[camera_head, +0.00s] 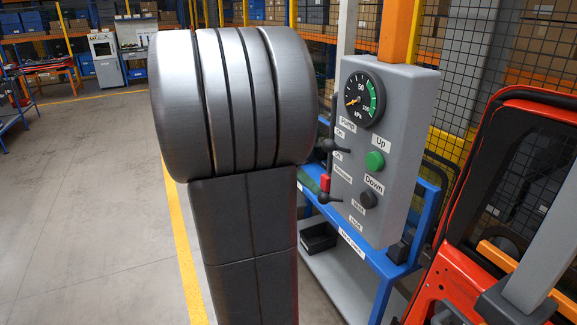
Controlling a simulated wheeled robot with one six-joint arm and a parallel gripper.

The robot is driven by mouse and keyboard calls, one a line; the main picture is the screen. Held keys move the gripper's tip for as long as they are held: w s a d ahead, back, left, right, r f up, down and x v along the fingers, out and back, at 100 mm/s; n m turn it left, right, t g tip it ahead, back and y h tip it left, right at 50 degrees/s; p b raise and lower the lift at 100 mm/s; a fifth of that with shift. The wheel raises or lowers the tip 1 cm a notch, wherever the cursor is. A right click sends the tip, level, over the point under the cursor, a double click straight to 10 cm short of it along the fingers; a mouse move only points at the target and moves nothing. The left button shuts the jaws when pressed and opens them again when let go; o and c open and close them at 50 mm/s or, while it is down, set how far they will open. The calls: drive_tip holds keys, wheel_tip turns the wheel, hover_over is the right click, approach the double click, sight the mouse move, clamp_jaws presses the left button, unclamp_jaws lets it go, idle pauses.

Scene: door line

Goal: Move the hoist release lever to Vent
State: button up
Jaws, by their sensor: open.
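The grey hoist control box (388,150) hangs right of centre, its labelled front facing left. Two small black-handled levers stick out of its left side. The upper lever (332,146) is beside the labels Pump, On and Off. The lower lever (328,197) is beside a red part (325,183), near small labels too blurred to read with certainty; I take it for the release lever. Its exact setting cannot be told. My arm's large silver joint and dark link fill the centre, close to the levers in the picture. My gripper is not in view.
The box also carries a round gauge (362,99), a green Up button (374,161) and a black Down button (368,200). A blue-framed cart (365,260) stands below. An orange-red door frame (455,270) is close at right. The floor (90,220) at left is clear.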

sight(322, 194)
drive_tip(key=v, duration=0.7)
drive_tip(key=p+x, duration=0.1)
drive_tip(key=x, duration=1.2)
drive_tip(key=shift+d+f, duration=0.25)
drive_tip(key=shift+f, duration=0.05)
